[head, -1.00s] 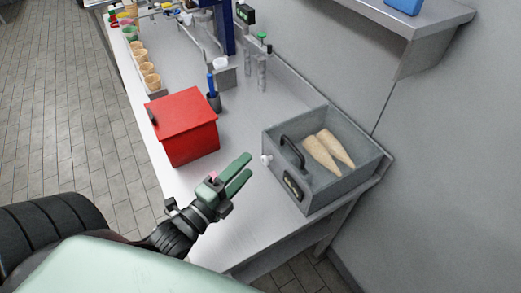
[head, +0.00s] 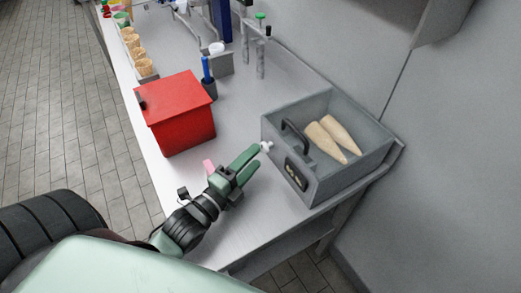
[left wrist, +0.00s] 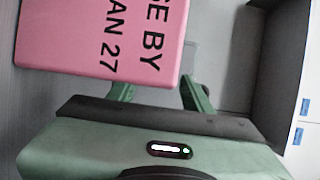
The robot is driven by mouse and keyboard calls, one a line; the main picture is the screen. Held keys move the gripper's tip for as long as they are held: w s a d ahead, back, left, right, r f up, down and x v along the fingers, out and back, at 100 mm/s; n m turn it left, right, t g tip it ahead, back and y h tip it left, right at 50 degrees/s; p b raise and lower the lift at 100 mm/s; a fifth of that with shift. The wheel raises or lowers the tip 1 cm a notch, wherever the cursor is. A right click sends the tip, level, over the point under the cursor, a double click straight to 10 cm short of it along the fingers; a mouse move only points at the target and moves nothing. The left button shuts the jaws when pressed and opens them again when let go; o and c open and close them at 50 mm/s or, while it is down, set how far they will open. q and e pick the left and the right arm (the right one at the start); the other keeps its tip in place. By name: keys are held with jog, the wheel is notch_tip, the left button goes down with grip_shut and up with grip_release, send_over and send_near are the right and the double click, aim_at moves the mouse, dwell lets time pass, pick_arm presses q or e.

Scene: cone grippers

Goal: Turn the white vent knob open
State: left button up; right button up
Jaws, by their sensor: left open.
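The white vent knob (head: 267,147) sticks out from the side of a grey open-topped box (head: 318,190). My left gripper (head: 256,159) is open, its green fingers pointing at the knob. The fingertips are very close to the knob; I cannot tell whether they touch it. In the left wrist view both fingers (left wrist: 158,92) show apart with nothing seen between them, and the knob cannot be made out. My right gripper is in neither view.
Two tan cones (head: 325,142) lie in the box, which has a black handle (head: 295,137) and a dark panel (head: 297,173). A pink printed card (left wrist: 100,35) is beside my left gripper. A red box (head: 178,110) stands left on the counter.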

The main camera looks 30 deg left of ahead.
aim_at(267, 146)
pick_arm(q)
jog(key=shift+w+d, duration=0.15)
jog(key=shift+w, duration=0.85)
jog(key=shift+w+d, duration=0.15)
jog(key=shift+w, duration=0.8)
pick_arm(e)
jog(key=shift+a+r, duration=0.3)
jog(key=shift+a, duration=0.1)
